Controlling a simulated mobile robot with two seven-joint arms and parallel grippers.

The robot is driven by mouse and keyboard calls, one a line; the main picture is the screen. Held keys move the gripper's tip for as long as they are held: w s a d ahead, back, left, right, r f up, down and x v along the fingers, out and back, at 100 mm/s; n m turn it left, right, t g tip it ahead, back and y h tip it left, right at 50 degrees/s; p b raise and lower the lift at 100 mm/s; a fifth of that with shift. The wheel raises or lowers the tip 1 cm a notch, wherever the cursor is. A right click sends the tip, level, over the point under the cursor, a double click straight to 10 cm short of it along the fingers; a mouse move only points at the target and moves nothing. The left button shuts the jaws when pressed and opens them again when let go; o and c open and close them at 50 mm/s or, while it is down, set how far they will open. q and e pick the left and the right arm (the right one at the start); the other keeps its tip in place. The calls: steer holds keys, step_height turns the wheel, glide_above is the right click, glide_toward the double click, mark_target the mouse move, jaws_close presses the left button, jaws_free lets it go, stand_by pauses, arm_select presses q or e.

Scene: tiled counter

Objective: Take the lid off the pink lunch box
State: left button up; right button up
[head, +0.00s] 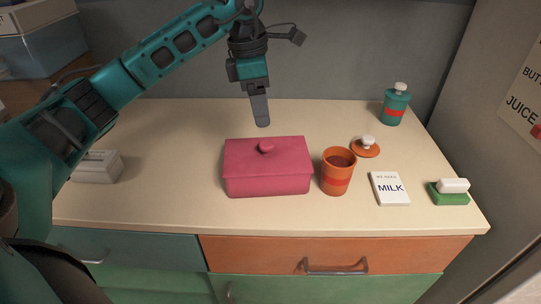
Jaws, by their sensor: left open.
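The pink lunch box (268,183) stands on the counter near its front middle. Its pink lid (290,148) is on top, with a small round knob (266,147) in the middle. My left gripper (261,122) hangs above and behind the box, fingers pointing down. It is apart from the knob and holds nothing. From this angle its fingers overlap, so the gap between them is hard to see. My right gripper is not in view.
An orange canister (336,180) stands just right of the box, with an orange lid (366,150) behind it. A milk note (389,188), a green dish with a white block (449,196) and a teal canister (396,106) are further right. A pale box (97,168) is left.

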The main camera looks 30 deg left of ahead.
arm_select(q)
glide_above(266, 143)
step_height(266, 143, down, 4)
steer(key=shift+s+a+f, duration=0.1)
steer(key=shift+a+f, duration=0.05)
steer(key=shift+f, duration=0.05)
step_height(266, 143, down, 5)
steer(key=shift+f, duration=0.1)
steer(key=c, duration=1.1)
steer(key=shift+r, duration=0.2)
steer(key=shift+c, duration=0.2)
